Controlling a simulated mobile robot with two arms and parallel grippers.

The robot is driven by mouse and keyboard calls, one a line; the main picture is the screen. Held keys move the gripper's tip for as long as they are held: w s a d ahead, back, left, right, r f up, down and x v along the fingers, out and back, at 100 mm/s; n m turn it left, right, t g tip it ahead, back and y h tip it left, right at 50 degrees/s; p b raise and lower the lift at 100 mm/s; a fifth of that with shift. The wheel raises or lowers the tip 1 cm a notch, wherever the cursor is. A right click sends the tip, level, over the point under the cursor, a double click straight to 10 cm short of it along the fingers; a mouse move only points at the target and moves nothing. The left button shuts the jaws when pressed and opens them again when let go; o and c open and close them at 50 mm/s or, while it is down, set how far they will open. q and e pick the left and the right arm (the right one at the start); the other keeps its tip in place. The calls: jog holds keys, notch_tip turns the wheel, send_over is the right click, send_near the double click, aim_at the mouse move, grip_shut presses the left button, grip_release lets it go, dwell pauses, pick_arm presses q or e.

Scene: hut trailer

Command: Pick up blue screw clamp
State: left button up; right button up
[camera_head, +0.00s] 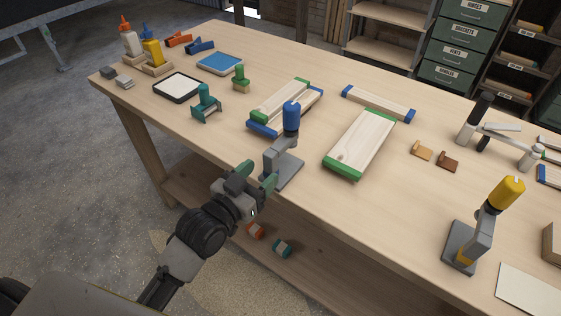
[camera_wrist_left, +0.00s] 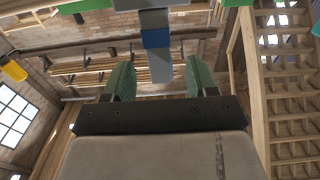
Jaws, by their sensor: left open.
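A clamp with a blue cylindrical handle (camera_head: 291,116) and grey upright body and foot stands near the table's front edge in the head view. My left gripper (camera_head: 257,176) is open just left of its grey foot, with green finger pads, and looks empty. In the left wrist view, a grey and blue piece (camera_wrist_left: 157,50), apparently this clamp, shows above and between the tips of the two open fingers (camera_wrist_left: 160,78). Contact is not visible. My right gripper is not in view.
The wooden table (camera_head: 320,215) carries boards with green ends (camera_head: 360,145) beside the clamp, a teal clamp (camera_head: 207,104), and a similar yellow-handled clamp (camera_head: 508,193) at the right. A small blue piece (camera_head: 200,47) lies at the back.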

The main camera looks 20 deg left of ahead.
aim_at(267, 166)
pick_arm(q)
jog(key=p+x, duration=0.1)
jog(key=x, duration=0.4)
jog(key=shift+w+d, duration=0.15)
jog(key=shift+w, duration=0.05)
grip_shut()
jog(key=shift+r, duration=0.2)
